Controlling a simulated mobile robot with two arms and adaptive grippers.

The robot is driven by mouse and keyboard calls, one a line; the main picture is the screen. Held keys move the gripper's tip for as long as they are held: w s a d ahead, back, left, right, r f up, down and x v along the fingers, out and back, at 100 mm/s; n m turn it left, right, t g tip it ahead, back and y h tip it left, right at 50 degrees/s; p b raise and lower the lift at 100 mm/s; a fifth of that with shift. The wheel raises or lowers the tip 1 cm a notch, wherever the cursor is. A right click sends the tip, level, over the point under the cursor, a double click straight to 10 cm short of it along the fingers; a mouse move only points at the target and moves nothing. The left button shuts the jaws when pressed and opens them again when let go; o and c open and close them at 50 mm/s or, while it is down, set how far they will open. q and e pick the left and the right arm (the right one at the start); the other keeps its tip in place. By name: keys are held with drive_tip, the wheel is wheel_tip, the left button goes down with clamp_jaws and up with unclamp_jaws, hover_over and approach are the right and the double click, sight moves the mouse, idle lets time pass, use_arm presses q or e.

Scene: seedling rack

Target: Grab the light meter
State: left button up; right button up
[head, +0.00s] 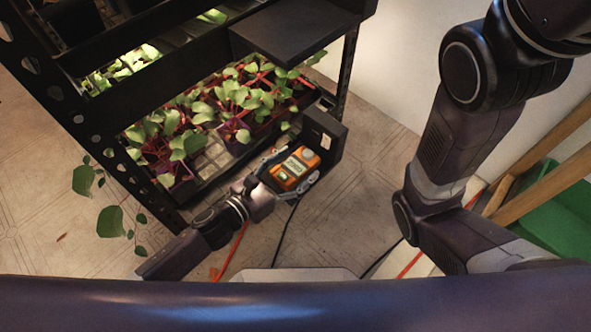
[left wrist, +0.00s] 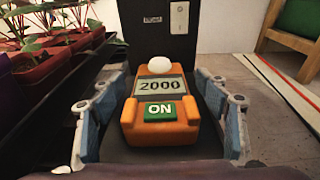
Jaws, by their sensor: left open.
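The light meter (head: 293,171) is an orange box with a white dome sensor, a display and a green button. In the left wrist view the light meter (left wrist: 160,125) reads 2000 above a green ON label. It sits on a dark shelf or bracket at the right end of the rack. My left gripper (head: 287,166) is open, with its fingers on either side of the meter. In the left wrist view the fingers of my left gripper (left wrist: 160,110) show a gap to the meter on both sides. My right arm is at the right of the head view; its gripper is out of view.
The black rack (head: 160,190) holds several potted seedlings (head: 235,105) left of the meter. A black box (head: 325,135) with a white switch stands right behind the meter. Tiled floor lies below.

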use_arm(q)
drive_tip(key=shift+r, duration=0.1)
drive_tip(key=c, duration=1.6)
